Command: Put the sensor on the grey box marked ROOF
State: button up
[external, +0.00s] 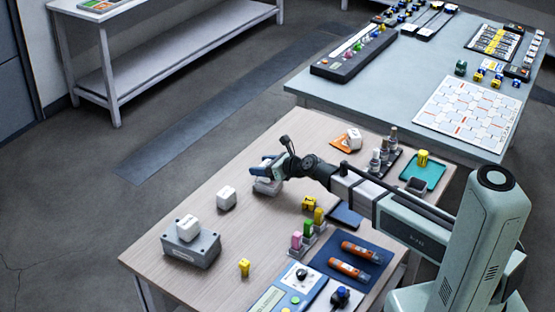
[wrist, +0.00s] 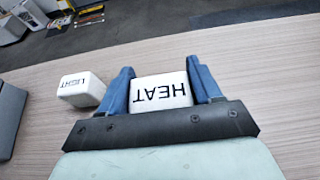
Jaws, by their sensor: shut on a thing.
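My gripper (external: 266,176) is shut on a white cube (wrist: 160,92) lettered HEAT, which sits between the two blue fingers (wrist: 163,84) in the wrist view. In the external view this HEAT cube (external: 267,188) is low at the table surface, partly hidden by the fingers; I cannot tell whether it touches the table. A white cube marked LIGHT (wrist: 81,89) stands beside it, apart from the fingers, and also shows in the external view (external: 226,198). A grey box (external: 198,252) stands near the left table corner with another white cube (external: 188,228) on top. No ROOF marking is readable.
The grey box edge also shows in the wrist view (wrist: 8,115). A yellow piece (external: 244,267) lies right of the box.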

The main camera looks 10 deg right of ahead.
jog(key=shift+f, duration=0.25)
jog(key=o, duration=1.1)
jog(key=shift+f, duration=0.1)
jog(key=shift+r, duration=0.2)
jog(key=v, duration=1.2)
jog(key=shift+f, duration=0.15)
